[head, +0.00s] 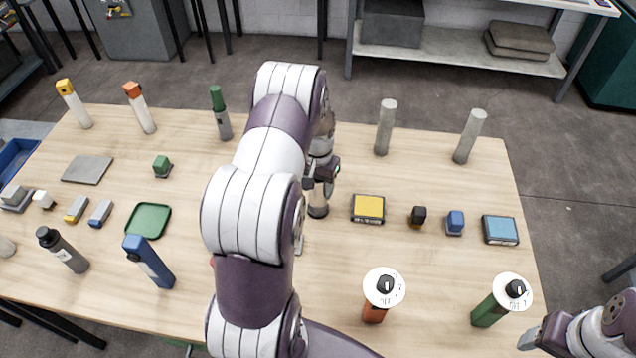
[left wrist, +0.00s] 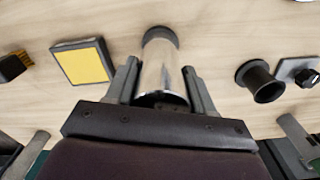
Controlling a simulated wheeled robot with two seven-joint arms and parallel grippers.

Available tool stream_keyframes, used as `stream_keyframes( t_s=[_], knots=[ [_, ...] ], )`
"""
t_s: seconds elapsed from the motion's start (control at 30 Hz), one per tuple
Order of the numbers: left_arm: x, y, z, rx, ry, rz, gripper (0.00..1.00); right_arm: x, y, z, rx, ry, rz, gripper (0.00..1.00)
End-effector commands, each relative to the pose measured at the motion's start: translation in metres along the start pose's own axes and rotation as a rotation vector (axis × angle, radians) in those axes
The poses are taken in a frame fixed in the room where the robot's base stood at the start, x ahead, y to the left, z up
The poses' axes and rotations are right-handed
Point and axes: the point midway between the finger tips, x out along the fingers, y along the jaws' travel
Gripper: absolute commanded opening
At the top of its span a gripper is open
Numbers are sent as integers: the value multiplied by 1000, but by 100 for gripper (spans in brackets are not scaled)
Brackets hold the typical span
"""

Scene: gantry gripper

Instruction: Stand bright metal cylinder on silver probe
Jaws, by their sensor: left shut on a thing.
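The bright metal cylinder (left wrist: 162,72) is a shiny upright tube with a dark band at its lower end. My left gripper (left wrist: 163,88) is shut on it, one finger on each side. In the head view the cylinder (head: 318,198) shows below my left gripper (head: 320,178), over the middle of the table; I cannot tell whether its lower end touches the wood. I cannot pick out the silver probe for certain; my left arm hides part of the table. My right gripper (head: 540,334) is at the lower right corner, apart from everything; its opening is unclear.
A yellow-topped block (head: 368,208) lies just right of the cylinder. A black cup-like piece (left wrist: 262,82) stands on its other side. Two grey posts (head: 385,128) stand behind. Orange (head: 375,310) and green (head: 487,314) cylinders with white discs stand at the front right.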

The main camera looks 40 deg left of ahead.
Motion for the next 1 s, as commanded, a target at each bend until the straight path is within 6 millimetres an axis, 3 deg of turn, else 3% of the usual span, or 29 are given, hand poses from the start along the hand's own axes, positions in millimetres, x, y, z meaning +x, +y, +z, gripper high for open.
stream_keyframes(
  t_s=[0.4, 0.43, 0.5, 0.87, 1.0],
  knots=[
    [10, 0, -1, 0, 3, -1, 0, 1, 0, 0, 0, 0, 0, 65],
    [10, 0, 0, 0, 2, 0, 59, 0, 0, 0, 0, 0, 0, 65],
    [9, 0, 0, 0, 1, 0, 78, 0, 0, 0, 0, 0, 0, 65],
    [2, 0, -1, 0, 3, -1, 78, 0, 0, 0, 0, 0, 0, 65],
    [-29, 0, -2, 0, 7, -2, 78, 10, 0, 1, 0, 0, 0, 65]
  ],
)
